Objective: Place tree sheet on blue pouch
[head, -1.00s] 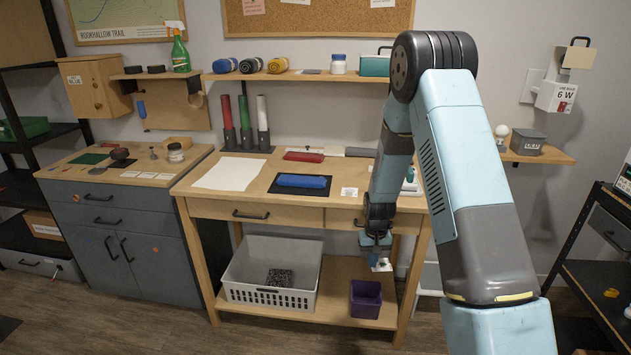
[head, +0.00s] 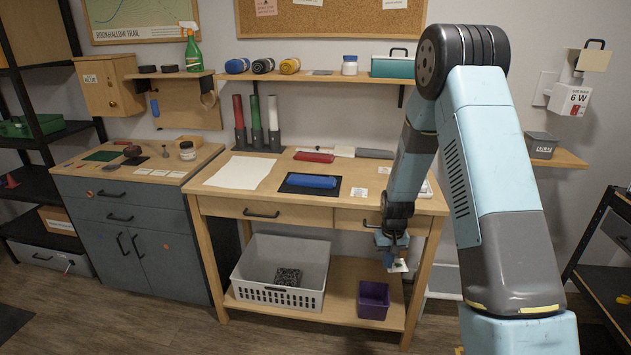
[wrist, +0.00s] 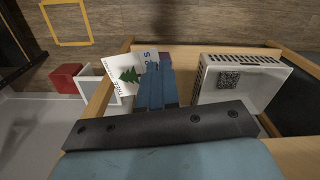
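The blue pouch (head: 312,181) lies flat on a black mat on the wooden workbench top. My gripper (head: 392,254) hangs in front of the bench's right side, below the top's level and to the right of the pouch. It is shut on the tree sheet (head: 398,267), a small pale sheet at the fingertips. In the wrist view, the sheet (wrist: 124,76) shows a green tree and lettering and sticks out beside the blue fingers (wrist: 154,82), which partly cover it. The pouch does not show in the wrist view.
A white sheet (head: 240,172) and a red pouch (head: 314,156) lie near the blue pouch. The workbench (head: 221,206) has a front edge and drawers between my gripper and its top. A grey crate (head: 262,292) and a purple bin (head: 373,309) stand on the lower shelf.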

